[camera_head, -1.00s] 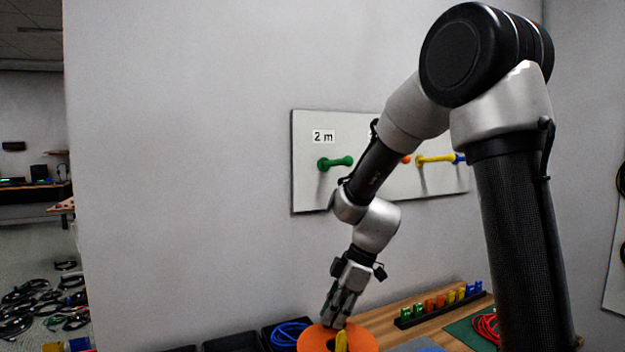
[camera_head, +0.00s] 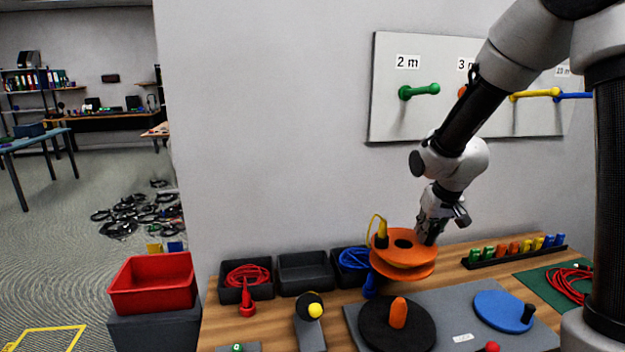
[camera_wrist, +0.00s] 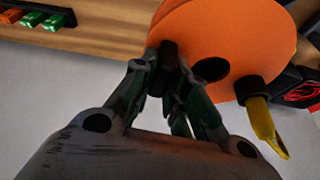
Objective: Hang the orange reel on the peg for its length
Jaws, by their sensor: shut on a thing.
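The orange reel (camera_head: 418,262) hangs tilted from my gripper (camera_head: 430,228), over the bench. My gripper is shut on the reel's dark knob, seen in the wrist view (camera_wrist: 168,62). A yellow plug (camera_head: 381,236) with a bit of yellow cable sits on the reel's rim. The wall board (camera_head: 388,125) carries a green peg (camera_head: 420,91) under "2 m" and an orange peg (camera_head: 462,91) under a label reading "3", partly hidden by my arm. A yellow peg (camera_head: 535,95) and a blue peg (camera_head: 573,96) are further right; the yellow peg's label is hidden. The reel is apart from the board, below its pegs.
Black bins (camera_head: 305,272) with red and blue cables line the wall. A grey mat (camera_head: 455,312) holds a black disc (camera_head: 385,330) with an orange handle and a blue disc (camera_head: 500,312). A rack of coloured connectors (camera_head: 515,256) and a red cable (camera_head: 568,284) lie right. A red crate (camera_head: 152,284) stands left.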

